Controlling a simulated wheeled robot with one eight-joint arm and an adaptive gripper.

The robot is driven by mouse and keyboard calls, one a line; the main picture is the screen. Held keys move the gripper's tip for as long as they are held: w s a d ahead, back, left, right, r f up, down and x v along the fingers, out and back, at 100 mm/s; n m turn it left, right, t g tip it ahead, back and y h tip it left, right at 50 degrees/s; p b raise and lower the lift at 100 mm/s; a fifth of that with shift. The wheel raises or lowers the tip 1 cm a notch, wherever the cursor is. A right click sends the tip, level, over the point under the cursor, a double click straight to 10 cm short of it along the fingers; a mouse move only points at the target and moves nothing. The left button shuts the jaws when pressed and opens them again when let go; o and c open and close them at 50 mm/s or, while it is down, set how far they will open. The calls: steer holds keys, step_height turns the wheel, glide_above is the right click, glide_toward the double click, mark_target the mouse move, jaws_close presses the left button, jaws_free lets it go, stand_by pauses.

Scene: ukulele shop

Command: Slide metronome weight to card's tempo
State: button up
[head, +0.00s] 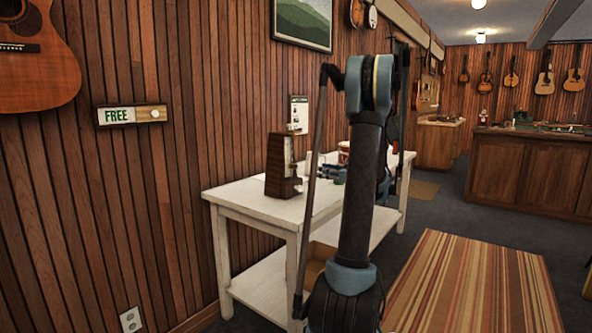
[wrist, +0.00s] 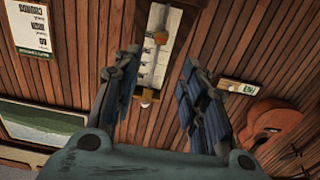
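The metronome (head: 280,168) is a dark brown wooden pyramid standing upright at the near left end of the white table. In the upside-down wrist view its pale scale plate (wrist: 153,65) shows, with a small brown block (wrist: 161,37) and a bright knob (wrist: 147,97) on its line; I cannot tell surely which is the weight. My gripper (wrist: 161,58) is open, with the scale between its fingers in the picture and nothing held. In the head view it is partly hidden behind my arm. A card (head: 299,114) hangs above the table; in the wrist view (wrist: 31,27) it seems to read 60.
The white table (head: 245,195) stands against the plank wall, with a cup (head: 344,150) farther back. A FREE sign (head: 117,115), a guitar (head: 35,65) and a framed picture (head: 302,20) hang on the wall. A striped rug (head: 470,285) lies on open floor at right.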

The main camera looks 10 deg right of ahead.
mark_target(296, 166)
steer(key=x, duration=1.5)
steer(key=shift+c, duration=0.5)
jaws_close()
